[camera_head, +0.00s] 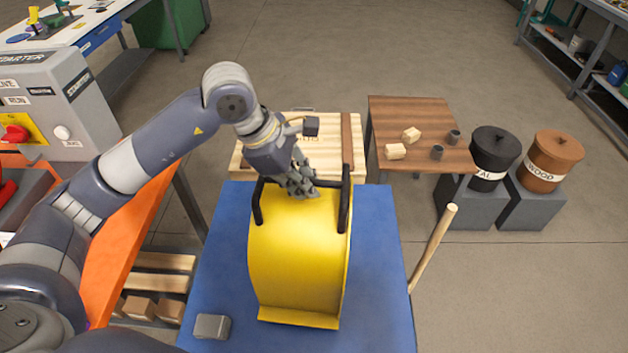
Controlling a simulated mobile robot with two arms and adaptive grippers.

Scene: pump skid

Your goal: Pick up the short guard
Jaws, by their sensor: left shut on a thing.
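The short guard appears to be the yellow curved cover (298,255) with two black handles, standing on the blue table top (385,270). My left gripper (302,188) reaches in from the upper left and is at the top of the guard, between the side handles. It is shut on the guard, seemingly at its black top bar; the fingers hide the exact contact. Whether the guard is lifted clear of the blue top cannot be told. My right gripper is not in view.
A small grey block (212,326) lies at the blue top's front left. A wooden stick (433,246) leans at its right edge. Behind are a pale wooden crate (333,130) and a brown table (420,118) with small blocks. Two lidded bins, black (493,152) and brown (550,160), stand right.

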